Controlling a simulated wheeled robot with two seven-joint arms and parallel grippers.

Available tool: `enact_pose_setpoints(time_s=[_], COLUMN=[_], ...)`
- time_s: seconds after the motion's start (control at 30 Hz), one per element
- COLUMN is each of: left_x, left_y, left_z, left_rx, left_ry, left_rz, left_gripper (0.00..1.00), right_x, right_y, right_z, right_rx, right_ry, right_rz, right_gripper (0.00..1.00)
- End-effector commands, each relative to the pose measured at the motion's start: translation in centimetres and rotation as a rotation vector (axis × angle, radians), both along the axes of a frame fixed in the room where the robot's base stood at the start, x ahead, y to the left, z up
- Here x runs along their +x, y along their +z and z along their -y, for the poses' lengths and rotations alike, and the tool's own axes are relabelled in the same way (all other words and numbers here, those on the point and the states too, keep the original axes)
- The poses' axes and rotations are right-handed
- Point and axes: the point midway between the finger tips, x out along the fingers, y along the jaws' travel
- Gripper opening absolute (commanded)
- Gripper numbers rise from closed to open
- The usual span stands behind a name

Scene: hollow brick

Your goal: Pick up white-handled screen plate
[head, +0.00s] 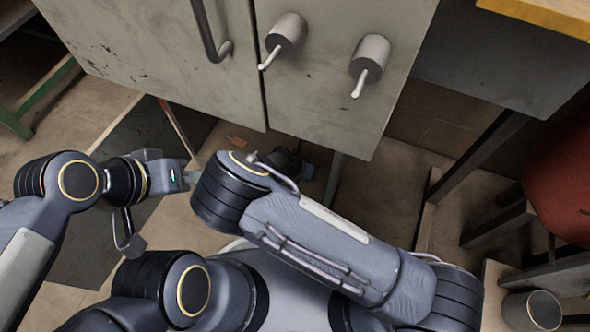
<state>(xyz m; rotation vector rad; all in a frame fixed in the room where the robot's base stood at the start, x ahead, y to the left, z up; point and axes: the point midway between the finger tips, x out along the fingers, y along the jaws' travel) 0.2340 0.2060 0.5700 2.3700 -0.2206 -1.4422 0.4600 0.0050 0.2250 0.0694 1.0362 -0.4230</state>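I cannot make out a white-handled screen plate in the head view. My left gripper (192,172) is low in front of the grey cabinet, left of centre. Its tips are small and partly hidden by my other arm, so I cannot tell whether it is open or shut or holds anything. My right arm lies folded across the lower middle.
The worn grey cabinet (150,50) has a dark bar handle (208,30) and two metal cylinders (286,32) (371,55) with pale levers. A dark object (287,160) lies beneath. At right are a red rounded object (560,180) and a metal cup (530,311).

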Motion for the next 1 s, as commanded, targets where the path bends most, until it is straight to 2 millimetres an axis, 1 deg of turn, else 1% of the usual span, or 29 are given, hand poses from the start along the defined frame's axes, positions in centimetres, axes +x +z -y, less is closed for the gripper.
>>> enact_pose_setpoints(time_s=[0.03, 0.07, 0.3, 0.33, 0.6, 1.0], left_x=[0.01, 0.01, 0.01, 0.02, 0.01, 0.01], left_y=[-0.49, -0.53, -0.41, -0.40, -0.42, -0.37], left_z=[0.00, 0.00, -0.01, -0.01, 0.00, 0.00], left_rx=[0.000, 0.000, 0.000, 0.000, 0.000, 0.000], left_ry=[0.000, 0.000, 0.000, 0.000, 0.000, 0.000], left_rz=[0.000, 0.000, 0.001, 0.001, 0.001, 0.000], left_gripper=[0.36, 0.36, 0.36, 0.36, 0.36, 0.36], right_x=[0.26, 0.35, 0.46, 0.46, 0.44, 0.46], right_y=[-0.63, -0.71, -0.64, -0.64, -0.64, -0.57], right_z=[0.15, 0.19, 0.23, 0.23, 0.23, 0.23], right_rx=[0.000, 0.001, 0.001, 0.001, 0.000, 0.001], right_ry=[-0.001, 0.000, 0.001, 0.001, 0.001, 0.000], right_rz=[0.001, 0.001, 0.001, 0.001, 0.001, 0.001], right_gripper=[0.36, 0.36, 0.36, 0.35, 0.00, 0.00])
